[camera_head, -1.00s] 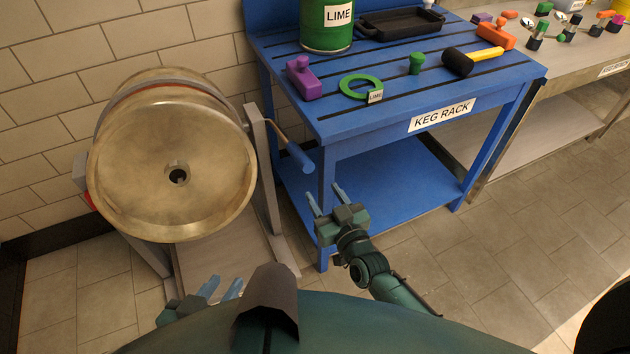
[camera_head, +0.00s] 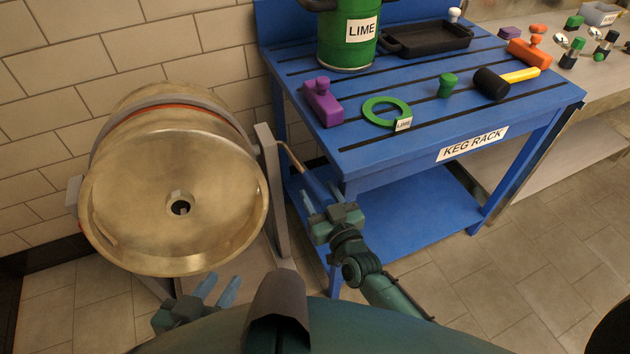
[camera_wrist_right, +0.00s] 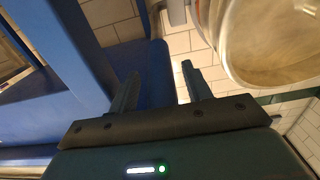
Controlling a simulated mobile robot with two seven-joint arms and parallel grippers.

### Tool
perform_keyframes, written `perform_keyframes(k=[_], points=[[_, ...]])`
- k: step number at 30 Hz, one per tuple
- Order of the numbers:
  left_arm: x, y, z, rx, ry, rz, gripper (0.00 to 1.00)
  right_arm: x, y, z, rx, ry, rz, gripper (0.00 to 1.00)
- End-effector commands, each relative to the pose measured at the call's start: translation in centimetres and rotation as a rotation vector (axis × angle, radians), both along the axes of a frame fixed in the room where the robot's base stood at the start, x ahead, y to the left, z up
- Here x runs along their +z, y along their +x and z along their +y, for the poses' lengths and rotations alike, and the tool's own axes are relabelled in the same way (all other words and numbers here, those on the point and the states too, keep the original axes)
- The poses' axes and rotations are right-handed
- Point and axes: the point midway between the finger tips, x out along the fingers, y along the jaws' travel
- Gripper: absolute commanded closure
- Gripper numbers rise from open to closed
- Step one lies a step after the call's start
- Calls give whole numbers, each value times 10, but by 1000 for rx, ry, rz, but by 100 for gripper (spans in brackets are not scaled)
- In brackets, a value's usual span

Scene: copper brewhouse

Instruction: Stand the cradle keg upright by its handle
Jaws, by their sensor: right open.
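The brass-coloured cradle keg (camera_head: 165,235) lies on its side in a grey cradle (camera_head: 270,180), its round end facing me. It also shows in the right wrist view (camera_wrist_right: 275,45). The crank handle, with a blue grip (camera_head: 316,184), sticks out from the cradle's right post. My right gripper (camera_head: 318,200) is open at the grip, its fingers overlapping it in the head view; I cannot tell whether they touch. In the right wrist view the fingers (camera_wrist_right: 161,88) are apart. My left gripper (camera_head: 217,288) is low in front of the keg, its fingers apart and empty.
The blue keg rack (camera_head: 400,155) stands close right of the handle. It bears a green LIME keg (camera_head: 345,50), a purple block (camera_head: 323,105), a green ring (camera_head: 368,112), a mallet (camera_head: 492,82) and a black tray (camera_head: 430,42). A tiled wall is behind.

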Motion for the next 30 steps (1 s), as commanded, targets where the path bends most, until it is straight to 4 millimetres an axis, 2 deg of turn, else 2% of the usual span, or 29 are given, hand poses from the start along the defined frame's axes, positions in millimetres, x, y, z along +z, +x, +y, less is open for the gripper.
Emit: perform_keyframes(k=[12,30], points=[[-2,-4,0,-1,1,8,69,0,0,1,1,-1,1,51],[-2,-4,-1,-3,1,11,69,0,0,1,1,-1,1,99]])
